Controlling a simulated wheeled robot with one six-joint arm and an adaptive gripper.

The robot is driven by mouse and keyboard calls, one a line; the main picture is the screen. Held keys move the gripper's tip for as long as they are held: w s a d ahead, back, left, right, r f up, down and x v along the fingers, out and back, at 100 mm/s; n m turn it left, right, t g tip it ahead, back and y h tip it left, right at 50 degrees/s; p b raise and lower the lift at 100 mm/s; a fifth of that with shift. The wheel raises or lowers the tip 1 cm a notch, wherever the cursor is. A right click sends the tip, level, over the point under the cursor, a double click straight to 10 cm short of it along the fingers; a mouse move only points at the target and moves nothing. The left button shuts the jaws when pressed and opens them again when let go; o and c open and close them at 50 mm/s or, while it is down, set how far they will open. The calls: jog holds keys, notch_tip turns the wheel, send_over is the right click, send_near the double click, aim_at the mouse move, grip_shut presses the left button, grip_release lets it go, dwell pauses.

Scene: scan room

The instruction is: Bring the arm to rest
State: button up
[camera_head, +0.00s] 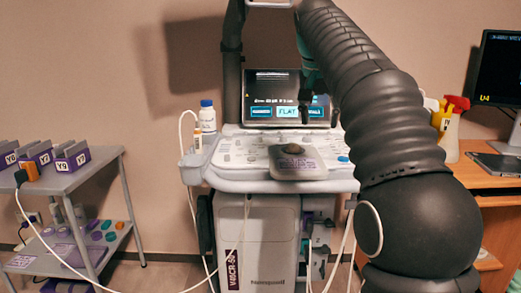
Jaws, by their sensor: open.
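My arm (400,150), black and ribbed, rises at the right of the view and bends over the ultrasound cart. My gripper (319,115) hangs down from it in front of the cart's screen (262,110). It is open with nothing visible between its fingers. Part of it is hidden behind the arm. Below it, a grey tray-like pad (310,172) with a dark round item (293,149) on it sits at the front of the cart's control panel (240,150), apart from the gripper.
A bottle with a blue cap (207,116) stands at the panel's left. A grey shelf trolley (70,180) with several labelled boxes is at left. A wooden desk (485,180) at right holds spray bottles (448,120), a tablet (500,165) and a monitor (497,70). Cables hang around the cart.

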jog(key=s+d+f+n+t+y, duration=0.1)
jog(key=s+f+n, duration=0.3)
jog(key=s+f, duration=2.4)
jog(key=s+d+y, duration=0.1)
jog(key=s, duration=0.3)
jog(key=shift+s+f+n, duration=0.15)
jog(key=shift+s+n, duration=0.05)
jog(key=shift+n, duration=0.2)
dwell(0.7)
